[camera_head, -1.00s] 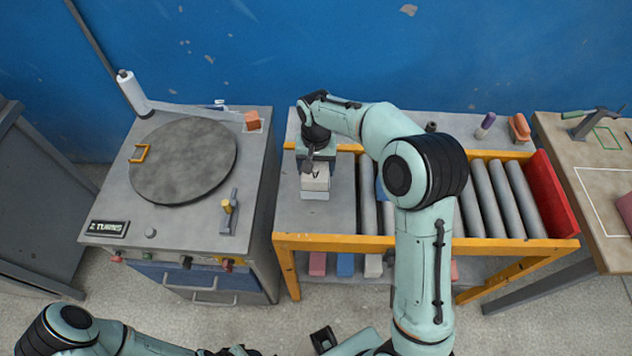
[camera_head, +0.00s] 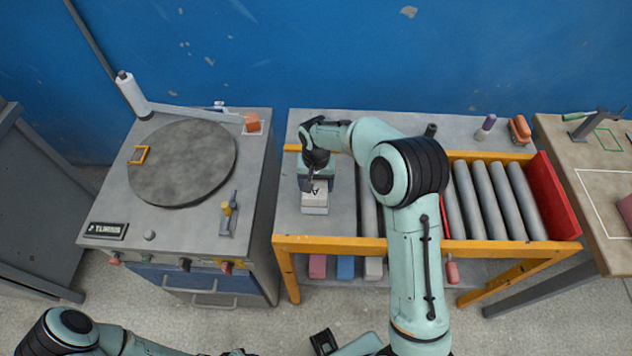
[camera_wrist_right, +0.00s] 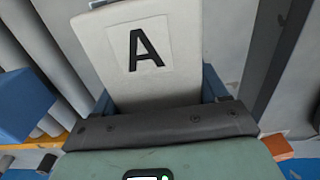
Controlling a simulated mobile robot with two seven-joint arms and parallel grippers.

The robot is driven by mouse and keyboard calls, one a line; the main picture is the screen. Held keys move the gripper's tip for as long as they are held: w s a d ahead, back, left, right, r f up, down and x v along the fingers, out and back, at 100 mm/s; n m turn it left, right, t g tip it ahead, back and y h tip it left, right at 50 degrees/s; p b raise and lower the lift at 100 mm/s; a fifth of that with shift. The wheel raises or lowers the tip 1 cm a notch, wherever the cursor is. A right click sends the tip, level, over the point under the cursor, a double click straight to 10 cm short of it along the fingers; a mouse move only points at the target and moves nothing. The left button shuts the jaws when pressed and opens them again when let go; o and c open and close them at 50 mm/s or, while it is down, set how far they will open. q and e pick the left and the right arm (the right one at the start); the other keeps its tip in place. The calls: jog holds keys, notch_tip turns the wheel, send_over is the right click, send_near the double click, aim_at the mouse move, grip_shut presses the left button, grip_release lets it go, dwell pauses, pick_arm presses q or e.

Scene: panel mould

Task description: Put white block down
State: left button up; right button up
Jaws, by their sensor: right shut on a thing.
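The white block (camera_head: 314,192) carries a black letter A on a pale label. It is at the flat grey left end of the roller table (camera_head: 290,215). My right gripper (camera_head: 314,203) is over it from behind. In the right wrist view the white block (camera_wrist_right: 150,55) stands out from between the jaws of my right gripper (camera_wrist_right: 160,95), which are shut on it. I cannot tell whether the block's underside touches the table top.
Grey rollers (camera_head: 488,198) lie right of the block, ending at a red end plate (camera_head: 553,196). A blue block (camera_wrist_right: 22,103) shows near the rollers in the wrist view. A machine with a round grey plate (camera_head: 182,162) stands left. Several coloured blocks (camera_head: 345,267) sit on the lower shelf.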

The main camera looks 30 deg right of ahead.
jog(key=o, duration=1.6)
jog(key=shift+c, duration=0.2)
jog(key=shift+r, duration=0.1)
notch_tip(320, 180, up, 12)
jog(key=shift+r+p, duration=0.1)
jog(key=shift+p, duration=0.5)
